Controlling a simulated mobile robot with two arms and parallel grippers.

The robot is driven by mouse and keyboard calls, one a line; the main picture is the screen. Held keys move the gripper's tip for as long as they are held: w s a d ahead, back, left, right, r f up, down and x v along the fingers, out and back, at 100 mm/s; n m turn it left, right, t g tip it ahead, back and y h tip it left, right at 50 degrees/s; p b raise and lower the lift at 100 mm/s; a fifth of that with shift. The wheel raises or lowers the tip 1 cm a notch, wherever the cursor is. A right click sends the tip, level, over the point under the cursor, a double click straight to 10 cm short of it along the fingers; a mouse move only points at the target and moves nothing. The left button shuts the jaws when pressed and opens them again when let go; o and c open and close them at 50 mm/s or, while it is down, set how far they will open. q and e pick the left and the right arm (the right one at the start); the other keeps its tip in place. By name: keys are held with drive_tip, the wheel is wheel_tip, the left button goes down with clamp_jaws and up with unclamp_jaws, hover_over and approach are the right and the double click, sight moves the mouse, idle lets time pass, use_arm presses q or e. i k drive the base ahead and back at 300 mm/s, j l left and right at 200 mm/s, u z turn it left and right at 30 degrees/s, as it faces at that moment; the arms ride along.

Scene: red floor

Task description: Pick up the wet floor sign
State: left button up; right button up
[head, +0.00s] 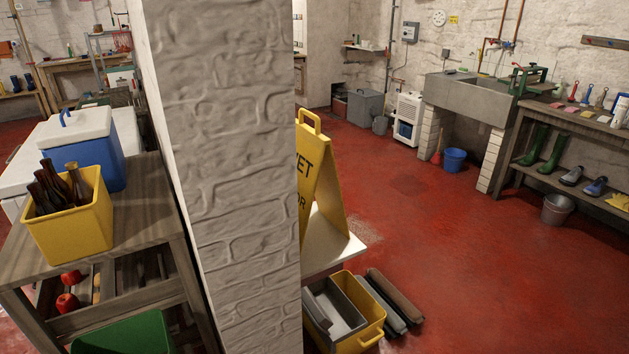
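The yellow wet floor sign (325,184) stands upright on a white surface (340,246), just right of the white brick pillar. It has a handle opening at its top and dark lettering. Its left part is hidden behind the pillar, so only the ends of the words show. Neither of my grippers is in the head view.
The brick pillar (228,170) fills the middle foreground. A wooden table (150,215) with a yellow crate of bottles (75,228) and a blue cooler (108,165) stands left. A yellow bin (372,330) and dark rolls (398,298) lie below the sign. Red floor (460,250) is open at right.

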sight(317, 177)
drive_tip(key=l+u, duration=0.15)
drive_tip(key=u, duration=0.15)
drive_tip(key=i+l+u, duration=0.1)
drive_tip(key=u, duration=0.15)
drive_tip(key=i+l+u, duration=0.2)
drive_tip(key=l, duration=0.45)
drive_tip(key=l+u, duration=0.15)
drive_tip(key=l, duration=0.5)
drive_tip(key=i+l+u, duration=0.2)
drive_tip(key=l, duration=0.45)
drive_tip(key=k, duration=0.1)
